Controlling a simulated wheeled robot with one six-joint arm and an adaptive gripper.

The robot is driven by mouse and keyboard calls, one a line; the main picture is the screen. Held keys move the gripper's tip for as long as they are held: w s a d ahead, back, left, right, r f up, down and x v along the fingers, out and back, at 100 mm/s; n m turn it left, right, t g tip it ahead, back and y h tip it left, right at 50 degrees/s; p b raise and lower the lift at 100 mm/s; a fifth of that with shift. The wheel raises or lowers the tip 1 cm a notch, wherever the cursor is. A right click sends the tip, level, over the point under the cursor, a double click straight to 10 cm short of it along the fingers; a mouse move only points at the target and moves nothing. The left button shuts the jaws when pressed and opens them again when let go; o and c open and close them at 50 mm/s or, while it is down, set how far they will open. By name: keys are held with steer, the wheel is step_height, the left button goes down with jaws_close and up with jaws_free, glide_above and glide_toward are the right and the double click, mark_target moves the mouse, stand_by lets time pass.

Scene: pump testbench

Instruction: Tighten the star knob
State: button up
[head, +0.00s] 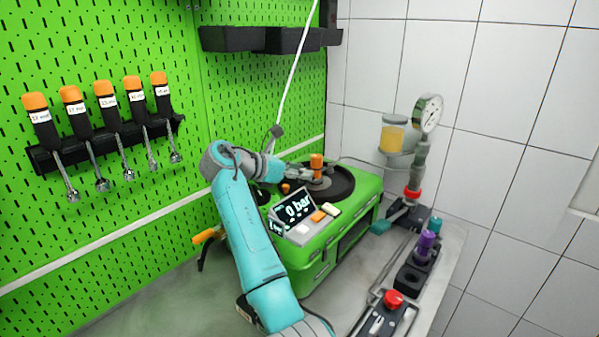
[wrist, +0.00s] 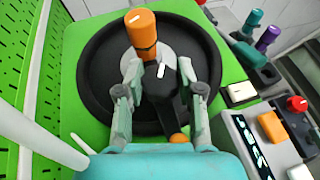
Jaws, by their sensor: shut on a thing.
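A dark knob with a white mark (wrist: 158,74) sits between my fingertips in the wrist view; I take it for the star knob. Its full outline is partly hidden by the fingers. My gripper (wrist: 160,72) is shut on it, one finger on each side. It stands over a round black plate (wrist: 93,78) with a grey centre on top of the green test unit (head: 366,194). An orange upright cylinder (wrist: 142,30) stands just beyond the knob. In the head view my gripper (head: 312,175) reaches in from the left over the plate.
A small orange-tipped part (wrist: 180,138) lies below the knob. A display reading 0 bar (head: 297,207) is on the unit's front. A pressure gauge (head: 428,114) and a red button (head: 393,299) are at right. Orange-handled tools (head: 105,100) hang on the green pegboard (head: 130,215).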

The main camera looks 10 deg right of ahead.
stand_by(0.3)
steer(key=o, duration=1.2)
steer(key=shift+c, duration=0.2)
steer(key=v, duration=1.2)
steer(key=shift+w+a+f, duration=0.1)
steer(key=shift+w, duration=0.1)
steer(key=shift+s, duration=0.1)
